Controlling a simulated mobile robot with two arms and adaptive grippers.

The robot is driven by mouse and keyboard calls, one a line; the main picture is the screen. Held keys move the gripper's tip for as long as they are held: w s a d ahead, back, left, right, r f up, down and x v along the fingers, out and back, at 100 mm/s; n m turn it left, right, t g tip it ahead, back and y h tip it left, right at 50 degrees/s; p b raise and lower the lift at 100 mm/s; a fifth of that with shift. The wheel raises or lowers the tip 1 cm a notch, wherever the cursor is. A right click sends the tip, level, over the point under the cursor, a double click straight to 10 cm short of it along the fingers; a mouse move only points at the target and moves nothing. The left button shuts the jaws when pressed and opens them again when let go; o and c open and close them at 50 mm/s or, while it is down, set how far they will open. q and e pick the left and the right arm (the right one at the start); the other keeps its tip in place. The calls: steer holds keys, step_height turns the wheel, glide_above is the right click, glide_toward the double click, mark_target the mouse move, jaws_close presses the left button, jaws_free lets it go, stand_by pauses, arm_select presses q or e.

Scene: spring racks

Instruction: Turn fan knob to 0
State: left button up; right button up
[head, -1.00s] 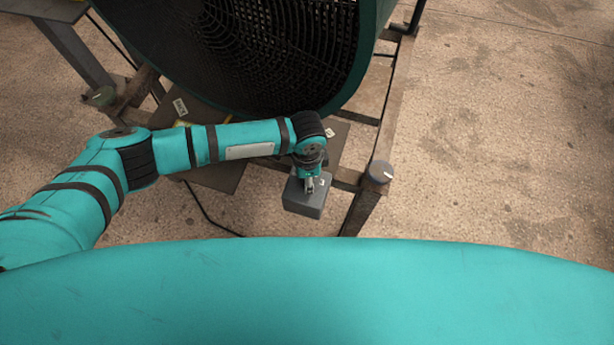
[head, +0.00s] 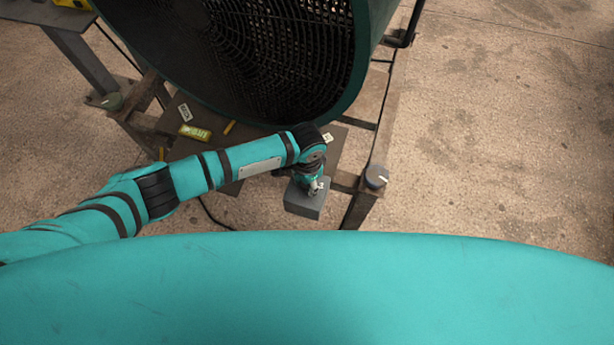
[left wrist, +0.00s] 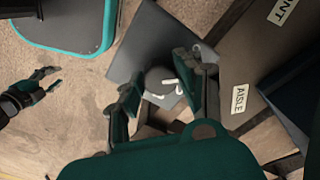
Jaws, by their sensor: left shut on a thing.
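The large green fan (head: 270,60) with a dark grille stands on a metal frame. A grey box (head: 303,207) sits at the frame's front edge. My left gripper (head: 315,187) reaches down onto its top. In the left wrist view, a dark round knob (left wrist: 157,76) with white marks beside it sits on the grey box (left wrist: 140,45). My left gripper (left wrist: 163,98) is shut on this knob, one finger on each side. The knob's exact setting is too small to read. My right gripper (left wrist: 50,81) is at the left of that view, open and empty, away from the box.
A round grey dial (head: 376,177) with a white mark is on the frame's corner to the right of the box. A table (head: 60,20) stands at the top left. The floor (head: 500,130) to the right is clear.

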arm_select(q)
steer(key=shift+n+p, duration=1.3)
steer(key=shift+n, duration=0.4)
steer(key=o, duration=1.1)
steer(key=shift+o, duration=0.2)
step_height(320, 180, up, 12)
